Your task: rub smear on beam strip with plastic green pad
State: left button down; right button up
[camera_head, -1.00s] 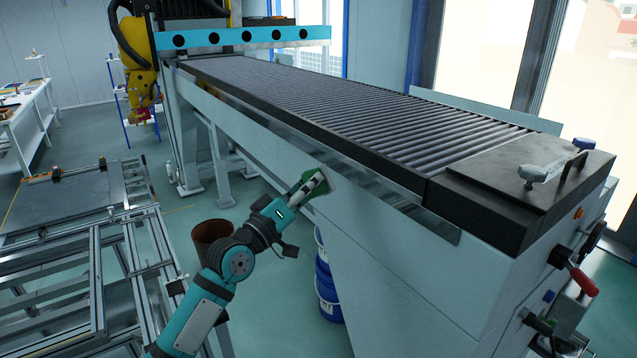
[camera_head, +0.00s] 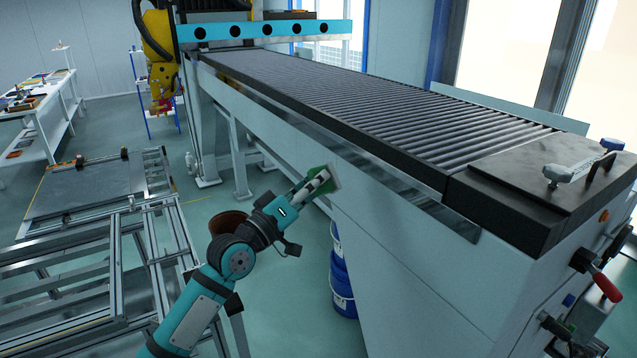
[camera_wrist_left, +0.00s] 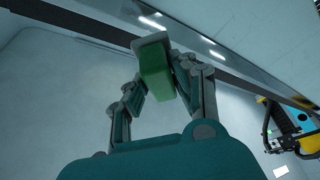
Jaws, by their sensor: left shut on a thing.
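My left gripper (camera_head: 312,186) is shut on the green pad (camera_head: 324,195), at the near side of the long machine's pale beam. In the left wrist view the green pad (camera_wrist_left: 157,80) sits between the two fingers, with a grey layer at its far end close to the beam. I cannot tell whether the pad touches the surface. The beam strip (camera_head: 400,200) looks like the shiny metal band along the machine's side below the rollers. It also shows in the left wrist view (camera_wrist_left: 215,48). I can make out no smear. My right gripper is not in view.
The roller bed (camera_head: 390,110) runs along the machine's top. A clamp-like handle (camera_head: 580,168) is at its near end. A brown bin (camera_head: 228,222) and blue buckets (camera_head: 342,280) stand below. A metal frame (camera_head: 95,240) is at left.

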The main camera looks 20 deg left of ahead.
aim_at(331, 184)
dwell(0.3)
pick_arm(q)
jog(key=w+d, duration=0.1)
jog(key=w, duration=0.1)
jog(key=w+d, duration=0.2)
jog(key=shift+d, duration=0.15)
jog(key=shift+w+d, duration=0.55)
jog(key=shift+w, duration=0.15)
jog(key=shift+w+d, duration=0.6)
jog(key=shift+w, duration=0.15)
dwell(0.5)
